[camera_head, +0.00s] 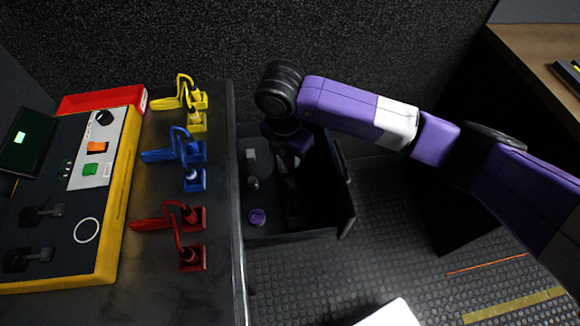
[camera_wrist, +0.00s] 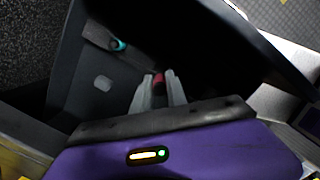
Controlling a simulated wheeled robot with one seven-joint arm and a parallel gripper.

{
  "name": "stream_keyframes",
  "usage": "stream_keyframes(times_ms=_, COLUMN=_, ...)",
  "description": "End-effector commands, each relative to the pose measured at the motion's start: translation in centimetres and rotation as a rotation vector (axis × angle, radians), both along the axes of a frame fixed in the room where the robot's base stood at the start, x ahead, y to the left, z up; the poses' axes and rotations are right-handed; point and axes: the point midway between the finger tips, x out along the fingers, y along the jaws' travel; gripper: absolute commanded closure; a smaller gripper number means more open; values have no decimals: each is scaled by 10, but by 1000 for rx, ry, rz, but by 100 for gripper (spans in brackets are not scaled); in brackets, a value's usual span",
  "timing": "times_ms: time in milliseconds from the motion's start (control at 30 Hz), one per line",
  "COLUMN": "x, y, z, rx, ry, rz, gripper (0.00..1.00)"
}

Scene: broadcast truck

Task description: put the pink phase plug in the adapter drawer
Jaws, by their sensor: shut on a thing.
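The drawer (camera_head: 344,183) stands pulled open from the dark counter, and its inside is in deep shadow. My gripper (camera_head: 292,203) reaches down into the drawer opening, with its fingertips hard to make out in the head view. In the wrist view my gripper (camera_wrist: 159,88) has its two grey fingers closed on a small reddish-pink piece, the pink phase plug (camera_wrist: 158,79). Only a little of the plug shows between the fingertips. The head view does not show it clearly. I cannot tell whether the plug touches the drawer floor.
The drawer holds a small pale block (camera_head: 251,155), a small grey piece (camera_head: 254,183) and a purple round piece (camera_head: 257,217). On the counter stand yellow (camera_head: 190,104), blue (camera_head: 186,158) and red (camera_head: 183,233) plug holders beside a yellow-edged control panel (camera_head: 118,205).

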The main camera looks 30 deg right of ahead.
Motion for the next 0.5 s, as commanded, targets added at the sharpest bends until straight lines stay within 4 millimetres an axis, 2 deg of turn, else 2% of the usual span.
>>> stream_keyframes(times_ms=167, x=0, y=0, z=-10, rx=0, ry=1, rz=-1, gripper=100)
stream_keyframes(times_ms=400, x=-1, y=0, z=-43, rx=0, ry=2, rz=0, gripper=100)
stream_keyframes(times_ms=500, x=0, y=0, z=-49, rx=0, ry=1, rz=0, gripper=100)
